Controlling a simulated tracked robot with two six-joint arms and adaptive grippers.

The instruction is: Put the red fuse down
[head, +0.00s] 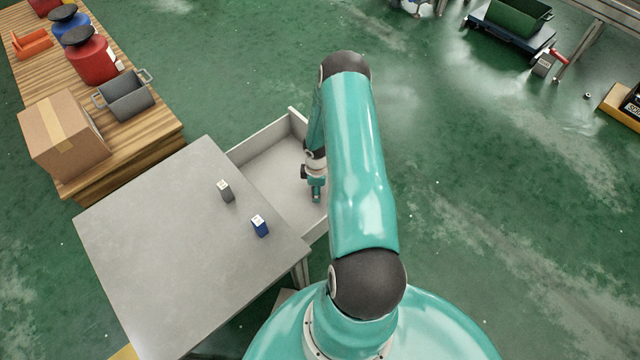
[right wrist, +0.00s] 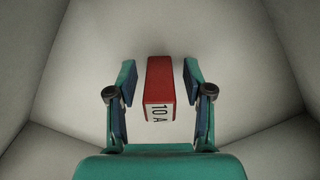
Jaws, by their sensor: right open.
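The red fuse (right wrist: 160,78), with a white end marked "10 A", is in the right wrist view, inside a pale drawer. My right gripper (right wrist: 159,92) is open around it, one finger on each side, with a gap between each finger and the fuse. In the head view my right gripper (head: 316,192) reaches down into the open drawer (head: 262,180) beside the grey table; the red fuse is hidden there. Whether the fuse's underside rests on the drawer floor is hard to tell. My left gripper is not in view.
A dark grey fuse (head: 227,192) and a blue fuse (head: 260,226) stand on the grey table (head: 160,250). Drawer walls surround my right gripper. A wooden bench (head: 130,145) with a cardboard box (head: 62,135) and a grey bin (head: 127,97) stands behind the table.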

